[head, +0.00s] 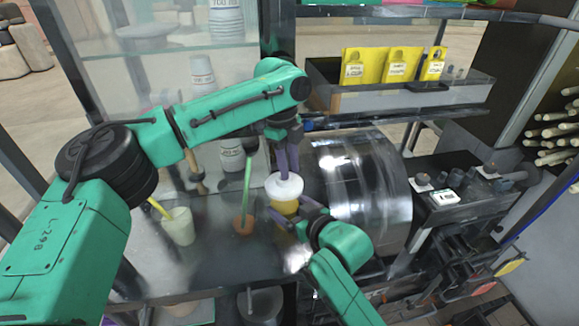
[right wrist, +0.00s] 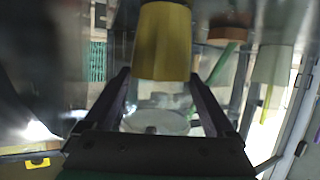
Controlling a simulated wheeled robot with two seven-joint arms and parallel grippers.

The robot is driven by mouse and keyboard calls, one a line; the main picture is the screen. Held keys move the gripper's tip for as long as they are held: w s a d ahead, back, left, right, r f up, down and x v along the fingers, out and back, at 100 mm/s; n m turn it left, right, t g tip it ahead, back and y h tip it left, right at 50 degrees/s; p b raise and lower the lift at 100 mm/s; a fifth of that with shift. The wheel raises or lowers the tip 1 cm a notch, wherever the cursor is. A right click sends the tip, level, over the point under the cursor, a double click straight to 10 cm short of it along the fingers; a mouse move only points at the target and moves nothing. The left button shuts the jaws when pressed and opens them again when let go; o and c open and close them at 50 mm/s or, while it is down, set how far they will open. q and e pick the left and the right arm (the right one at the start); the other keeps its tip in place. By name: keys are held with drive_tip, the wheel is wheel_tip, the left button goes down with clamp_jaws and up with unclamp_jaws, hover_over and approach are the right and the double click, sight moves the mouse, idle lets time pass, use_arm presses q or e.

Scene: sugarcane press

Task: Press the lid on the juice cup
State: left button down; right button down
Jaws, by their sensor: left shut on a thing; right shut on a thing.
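The juice cup (head: 285,206), with yellow juice in it, stands upright near the middle of the metal counter. The white lid (head: 284,187) sits at the cup's mouth; I cannot tell whether it is fully seated. My left gripper (head: 287,168) comes down from above, its purple fingers shut on the lid. My right gripper (head: 297,212) reaches in low from the right and is shut on the cup.
A brown pot with a green stick (head: 244,222) stands left of the cup. A pale cup with a yellow stick (head: 180,228) is further left. The metal press drum (head: 358,185) is close on the right. Stacked white cups stand behind my left arm.

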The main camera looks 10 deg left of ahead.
use_arm(q)
drive_tip(key=shift+f, duration=0.7)
use_arm(e)
drive_tip(key=shift+f, duration=0.15)
use_arm(q)
drive_tip(key=shift+c, duration=2.2)
unclamp_jaws()
wheel_tip(320, 180, up, 12)
drive_tip(key=a, duration=0.1)
drive_tip(key=shift+a, duration=0.25)
use_arm(e)
unclamp_jaws()
use_arm(q)
drive_tip(key=shift+w, duration=0.1)
drive_tip(key=shift+f, duration=0.1)
use_arm(e)
drive_tip(key=shift+d, duration=0.1)
